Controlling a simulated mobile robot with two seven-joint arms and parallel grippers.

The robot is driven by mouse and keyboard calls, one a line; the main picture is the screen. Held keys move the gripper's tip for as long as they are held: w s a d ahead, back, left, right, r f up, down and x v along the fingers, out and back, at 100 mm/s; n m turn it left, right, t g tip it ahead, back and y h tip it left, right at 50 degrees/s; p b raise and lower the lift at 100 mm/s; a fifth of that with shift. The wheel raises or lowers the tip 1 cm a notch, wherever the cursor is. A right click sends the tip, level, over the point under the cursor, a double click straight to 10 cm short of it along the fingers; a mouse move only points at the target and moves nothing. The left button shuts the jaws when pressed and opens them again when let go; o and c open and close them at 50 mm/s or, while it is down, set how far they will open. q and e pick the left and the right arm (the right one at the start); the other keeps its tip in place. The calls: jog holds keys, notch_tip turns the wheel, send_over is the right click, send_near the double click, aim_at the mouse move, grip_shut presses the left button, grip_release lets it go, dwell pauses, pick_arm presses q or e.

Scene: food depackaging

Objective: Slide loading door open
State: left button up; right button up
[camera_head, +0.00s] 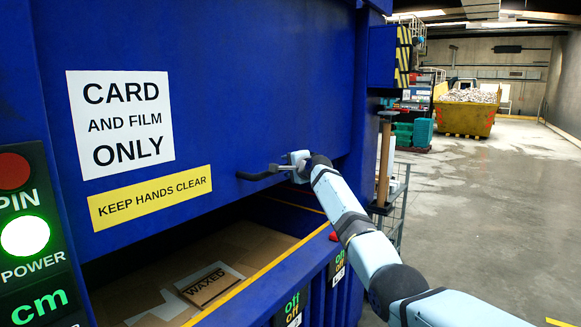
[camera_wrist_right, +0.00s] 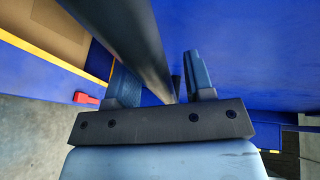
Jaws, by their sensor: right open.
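The loading door (camera_head: 260,80) is the large blue panel with a "CARD AND FILM ONLY" sign. Its lower edge stands above a partly open bay with cardboard inside. A dark bar handle (camera_head: 257,175) sticks out near the door's lower right; it also crosses the right wrist view (camera_wrist_right: 130,40). My right gripper (camera_head: 298,168) is at the handle's right end. In the right wrist view my right gripper (camera_wrist_right: 160,85) has its fingers apart, with the bar running between them. Whether the fingers touch the bar cannot be told. My left gripper is in neither view.
The control panel (camera_head: 35,240) with a lit green button is at the left. A yellow-edged front wall (camera_head: 260,275) bounds the bay, which holds a "WAXED" carton (camera_head: 208,284). A wire cage (camera_head: 395,200) stands beyond my arm. Open floor (camera_head: 500,220) lies to the right.

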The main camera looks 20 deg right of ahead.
jog(key=shift+s, duration=0.1)
jog(key=shift+s, duration=0.2)
jog(key=b+v, duration=0.3)
jog(key=v, duration=1)
jog(key=shift+s, duration=0.1)
